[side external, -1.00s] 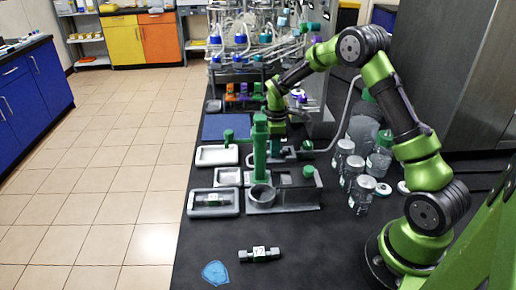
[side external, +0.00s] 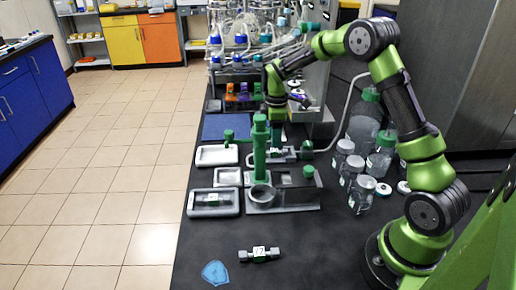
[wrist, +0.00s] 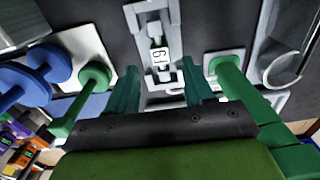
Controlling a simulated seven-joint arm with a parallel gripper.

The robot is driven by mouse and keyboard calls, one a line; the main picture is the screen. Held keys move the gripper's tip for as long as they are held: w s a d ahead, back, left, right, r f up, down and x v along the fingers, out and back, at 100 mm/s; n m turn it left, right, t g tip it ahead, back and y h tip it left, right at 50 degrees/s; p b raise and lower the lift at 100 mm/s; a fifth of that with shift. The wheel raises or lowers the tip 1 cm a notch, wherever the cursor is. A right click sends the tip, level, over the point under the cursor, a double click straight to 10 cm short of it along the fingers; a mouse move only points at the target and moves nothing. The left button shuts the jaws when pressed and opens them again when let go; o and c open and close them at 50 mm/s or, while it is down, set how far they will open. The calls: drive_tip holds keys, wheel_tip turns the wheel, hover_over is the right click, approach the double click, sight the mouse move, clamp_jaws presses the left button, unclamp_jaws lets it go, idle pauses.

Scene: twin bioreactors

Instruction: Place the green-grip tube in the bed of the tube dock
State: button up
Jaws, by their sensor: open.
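In the wrist view a pale tube with a dark-marked white label (wrist: 158,57) lies in a grey-white cradle (wrist: 133,14), which appears to be the bed of the tube dock. The dock (side external: 285,156) is partly hidden there too.
A grey tray (side external: 198,204) holds another small piece. Green knobs (side external: 228,135) and (side external: 307,146) flank the dock. Clear bottles (side external: 364,190) stand at the right.

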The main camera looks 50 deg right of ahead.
sight(274, 150)
wheel_tip(274, 150, up, 8)
drive_tip(key=shift+f, duration=0.2)
drive_tip(key=s+a+r+m+t, duration=0.25)
drive_tip(key=s+a+r, duration=0.2)
drive_tip(key=r, duration=0.35)
drive_tip(key=s+a+r+m+t+y, duration=0.1)
drive_tip(key=s+a+m+t, duration=0.1)
drive_tip(key=s+a+m, duration=0.3)
drive_tip(key=s+a+r+m+t+y, duration=0.1)
drive_tip(key=s+a+m, duration=0.4)
drive_tip(key=s, duration=0.8)
drive_tip(key=a+t, duration=0.1)
drive_tip(key=a, duration=0.1)
drive_tip(key=shift+s+a+r+t, duration=0.15)
drive_tip(key=shift+a+r+t, duration=0.1)
drive_tip(key=shift+a+t, duration=0.1)
drive_tip(key=shift+o, duration=0.5)
drive_tip(key=shift+m, duration=0.25)
